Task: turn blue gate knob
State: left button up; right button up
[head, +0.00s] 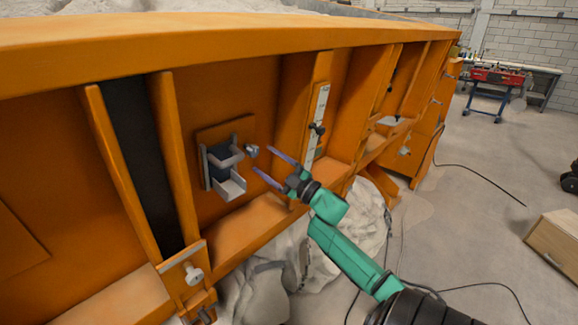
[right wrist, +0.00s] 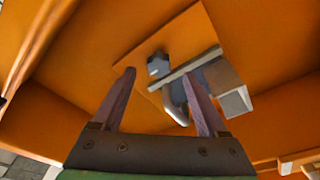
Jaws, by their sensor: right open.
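The gate (head: 221,166) is a small dark blue plate in a grey metal frame on a square orange panel of the sandbed's side. Its knob (head: 251,150) is grey and sticks out at the frame's right side. My right gripper (head: 261,159) is open, with its two fingers pointing at the knob from the right. In the right wrist view the knob (right wrist: 158,66) appears between the fingertips of my right gripper (right wrist: 159,72), and the grey frame (right wrist: 235,102) lies to the right. I cannot tell whether a finger touches the knob. My left gripper is not in view.
The orange sandbed wall has upright ribs (head: 175,155) and a lower ledge (head: 250,222) around the gate. A white scale strip (head: 317,125) stands to the right. Another grey knob (head: 193,273) is at the lower left. Sand (head: 335,235) lies heaped on the floor below.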

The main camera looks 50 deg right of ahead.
jog(key=b+v, duration=0.1)
jog(key=v, duration=0.8)
jog(key=shift+s+b, duration=0.15)
jog(key=shift+b, duration=0.2)
jog(key=shift+f, duration=0.1)
jog(key=s+f+m+g+h, duration=0.2)
jog(key=f+m+g, duration=0.1)
jog(key=f, duration=0.9)
jog(key=s+d+f+m+g+h, duration=0.1)
jog(key=s+f+m+g+h, duration=0.15)
jog(key=f, duration=1.05)
jog(key=s+f+m+g+h, duration=0.1)
jog(key=f+m+g, duration=0.2)
jog(key=f, duration=0.9)
jog(key=s+a+f+m+g, duration=0.1)
jog(key=s+a+f+g, duration=0.1)
jog(key=s+a+f, duration=0.3)
jog(key=s+a+f+g, duration=0.1)
jog(key=s+f+g, duration=0.1)
jog(key=f, duration=0.5)
jog(key=s+a+f+g+y, duration=0.1)
jog(key=s+a+f+g, duration=0.3)
jog(key=s, duration=0.6)
jog(key=s+a+f+g+y, duration=0.2)
jog(key=s+a+f+g, duration=0.1)
jog(key=s+a+f, duration=0.6)
jog(key=shift+s+a+f+g, duration=0.35)
jog(key=shift+s+a, duration=0.25)
jog(key=shift+a, duration=0.3)
